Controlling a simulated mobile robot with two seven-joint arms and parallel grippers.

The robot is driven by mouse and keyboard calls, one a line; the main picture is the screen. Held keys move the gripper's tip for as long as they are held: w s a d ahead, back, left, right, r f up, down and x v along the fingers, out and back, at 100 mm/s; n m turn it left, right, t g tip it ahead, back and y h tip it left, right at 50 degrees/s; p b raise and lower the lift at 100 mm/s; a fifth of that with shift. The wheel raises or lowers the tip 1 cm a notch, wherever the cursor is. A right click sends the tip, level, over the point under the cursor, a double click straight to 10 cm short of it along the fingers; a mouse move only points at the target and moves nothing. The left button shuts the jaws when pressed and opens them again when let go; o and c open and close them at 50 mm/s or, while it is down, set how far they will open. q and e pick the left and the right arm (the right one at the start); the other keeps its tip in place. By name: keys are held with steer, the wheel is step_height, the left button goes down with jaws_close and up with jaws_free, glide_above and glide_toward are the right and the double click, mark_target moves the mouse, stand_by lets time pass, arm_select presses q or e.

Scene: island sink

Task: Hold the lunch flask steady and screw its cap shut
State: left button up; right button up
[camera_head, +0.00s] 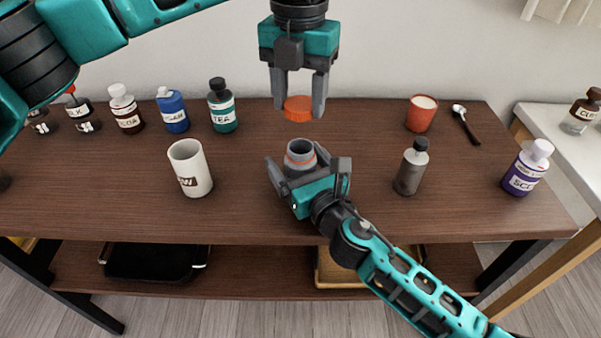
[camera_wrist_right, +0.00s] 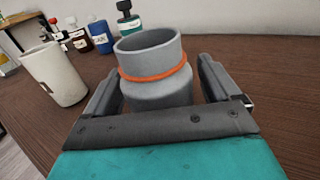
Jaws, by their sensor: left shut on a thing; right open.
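The lunch flask (camera_head: 300,152) is a grey open-mouthed container with an orange ring below its neck, upright on the dark wooden table; it also shows in the right wrist view (camera_wrist_right: 152,68). My right gripper (camera_head: 297,162) is around the flask from the front, open, with one finger on each side of its body. The orange cap (camera_head: 298,110) is apart from the flask, in the air above and slightly behind its mouth. My left gripper (camera_head: 298,104) points down and is shut on the cap. The flask's lower part is hidden by my right gripper.
A white mug (camera_head: 190,168) stands left of the flask and a grey bottle (camera_head: 411,167) right of it. Several labelled bottles line the back left. A red cup (camera_head: 421,113), black spoon (camera_head: 465,124) and purple bottle (camera_head: 527,168) are at the right.

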steer(key=shift+w, duration=0.15)
steer(key=c, duration=1.5)
arm_select(q)
steer(key=shift+f, duration=2.5)
